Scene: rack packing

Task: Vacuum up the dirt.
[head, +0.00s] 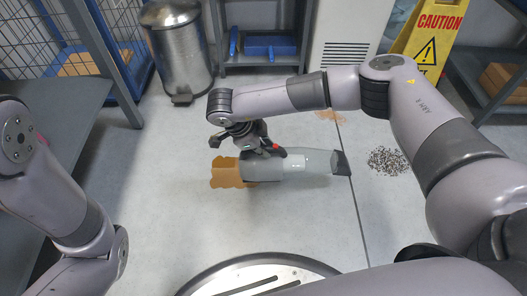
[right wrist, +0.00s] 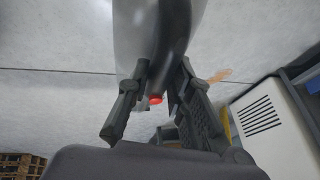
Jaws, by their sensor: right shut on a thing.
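A grey handheld vacuum (head: 306,162) is in my right gripper (head: 262,150), held low over the floor with its dark nozzle pointing right. In the right wrist view the gripper (right wrist: 152,95) closes around the vacuum's dark handle (right wrist: 172,45), with a red button below. A brown dirt patch (head: 228,173) lies on the floor at the vacuum's left end, partly covered by it. A pile of dark specks (head: 388,161) lies to the right of the nozzle. A faint tan patch (head: 331,116) lies behind the arm. My left arm shows at left, but its gripper is out of view.
A metal trash bin (head: 176,45) and a blue wire cage (head: 42,35) stand at the back left. A yellow caution sign (head: 432,38) stands at the back right, near a shelf with a cardboard box (head: 502,82). Grey floor is open in the middle.

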